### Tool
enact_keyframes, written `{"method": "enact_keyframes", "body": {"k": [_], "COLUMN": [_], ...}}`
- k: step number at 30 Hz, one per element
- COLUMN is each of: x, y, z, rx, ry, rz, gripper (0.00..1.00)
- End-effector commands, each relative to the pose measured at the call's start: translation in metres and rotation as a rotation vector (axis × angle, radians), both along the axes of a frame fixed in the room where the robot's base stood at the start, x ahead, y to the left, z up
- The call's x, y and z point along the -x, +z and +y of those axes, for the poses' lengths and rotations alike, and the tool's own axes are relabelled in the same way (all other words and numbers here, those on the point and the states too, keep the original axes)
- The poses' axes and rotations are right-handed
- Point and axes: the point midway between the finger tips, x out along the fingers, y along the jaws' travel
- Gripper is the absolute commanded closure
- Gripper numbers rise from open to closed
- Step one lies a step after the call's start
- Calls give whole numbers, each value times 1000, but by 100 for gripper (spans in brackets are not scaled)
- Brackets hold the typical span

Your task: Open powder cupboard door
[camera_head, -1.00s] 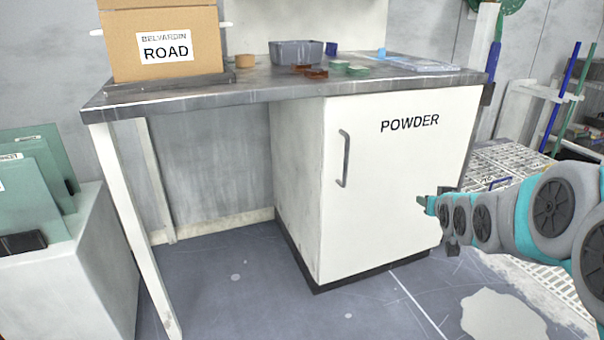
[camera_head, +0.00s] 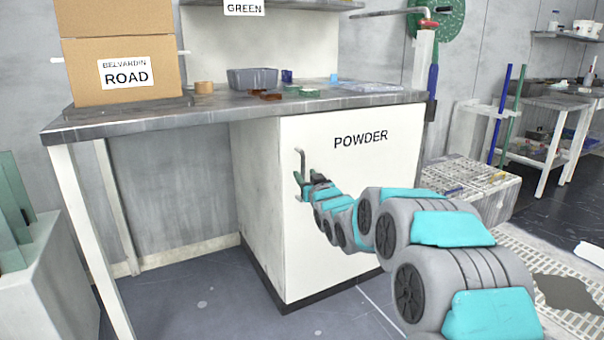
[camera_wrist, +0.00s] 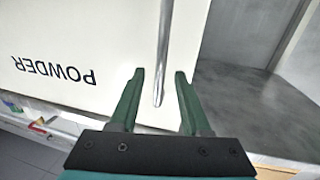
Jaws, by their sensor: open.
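The powder cupboard door (camera_head: 345,215) is white, marked POWDER, and looks shut under the workbench. Its vertical metal bar handle (camera_head: 299,162) is near the door's left edge, its lower part hidden behind my gripper (camera_head: 304,184). In the wrist view the door (camera_wrist: 95,50) appears upside down, and the handle (camera_wrist: 164,50) ends between the fingertips of my gripper (camera_wrist: 160,75). The green fingers are open, one on each side of the handle, with a visible gap to each. I cannot tell how deep the handle sits between them.
The workbench top (camera_head: 225,112) overhangs the cupboard and carries a cardboard box (camera_head: 122,80) and a grey bin (camera_head: 252,78). Left of the cupboard is an open knee space. A white crate (camera_head: 470,185) stands to the right. The floor in front is clear.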

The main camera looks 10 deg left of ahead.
Motion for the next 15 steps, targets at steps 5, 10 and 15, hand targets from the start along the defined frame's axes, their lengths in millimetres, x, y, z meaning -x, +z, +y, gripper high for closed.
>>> {"method": "enact_keyframes", "body": {"k": [5, 10, 15], "x": [-20, -29, -29], "y": [-1, -1, 0], "z": [9, 12, 12], "rx": [-1, 0, 0], "ry": [1, 0, 0], "rz": [1, 1, 1], "gripper": [53, 53, 53]}}
